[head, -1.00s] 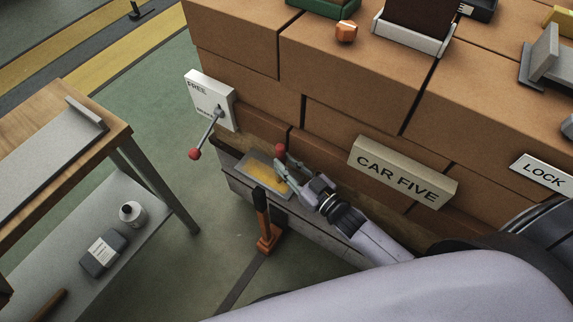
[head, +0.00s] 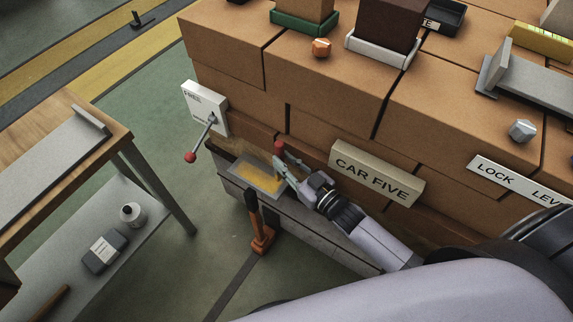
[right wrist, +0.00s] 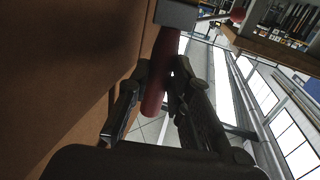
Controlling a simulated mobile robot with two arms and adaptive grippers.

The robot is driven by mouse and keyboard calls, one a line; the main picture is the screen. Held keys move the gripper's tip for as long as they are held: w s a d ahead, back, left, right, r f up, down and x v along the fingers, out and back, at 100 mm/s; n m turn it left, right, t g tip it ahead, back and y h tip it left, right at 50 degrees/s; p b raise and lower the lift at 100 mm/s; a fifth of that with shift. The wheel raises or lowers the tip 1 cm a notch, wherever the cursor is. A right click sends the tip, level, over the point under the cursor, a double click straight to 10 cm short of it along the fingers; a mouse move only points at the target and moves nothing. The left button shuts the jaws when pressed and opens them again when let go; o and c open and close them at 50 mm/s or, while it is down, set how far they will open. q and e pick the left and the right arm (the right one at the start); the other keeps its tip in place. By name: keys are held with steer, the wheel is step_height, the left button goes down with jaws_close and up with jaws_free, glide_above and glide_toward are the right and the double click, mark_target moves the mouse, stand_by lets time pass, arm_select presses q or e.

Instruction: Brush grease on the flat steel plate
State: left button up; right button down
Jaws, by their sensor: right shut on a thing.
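A flat grey plate (head: 238,168) with a yellow, grease-like patch (head: 257,182) lies beside the brick stack in the head view. My right gripper (head: 282,168) is over the plate's right edge, shut on a red handle (head: 279,147) whose top shows above the fingers. In the right wrist view the red handle (right wrist: 159,88) runs between the fingers (right wrist: 157,95) to a grey block (right wrist: 176,13). Whether the handle belongs to a brush, and whether it touches the plate, I cannot tell. My left gripper is not in view.
The brick stack (head: 240,50) with a CAR FIVE sign (head: 376,173) stands close on the right. A white lever box (head: 205,107) is behind the plate. An orange-and-black upright tool (head: 260,225) stands in front. A workbench (head: 125,140) is left; green floor lies between.

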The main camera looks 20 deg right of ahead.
mark_target(279, 144)
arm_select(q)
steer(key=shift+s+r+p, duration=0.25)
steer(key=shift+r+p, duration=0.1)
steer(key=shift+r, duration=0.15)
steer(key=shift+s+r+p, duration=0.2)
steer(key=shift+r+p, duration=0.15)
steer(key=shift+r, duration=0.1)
arm_select(e)
steer(key=shift+r, duration=1.15)
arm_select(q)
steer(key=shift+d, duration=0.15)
arm_select(e)
steer(key=shift+a, duration=0.1)
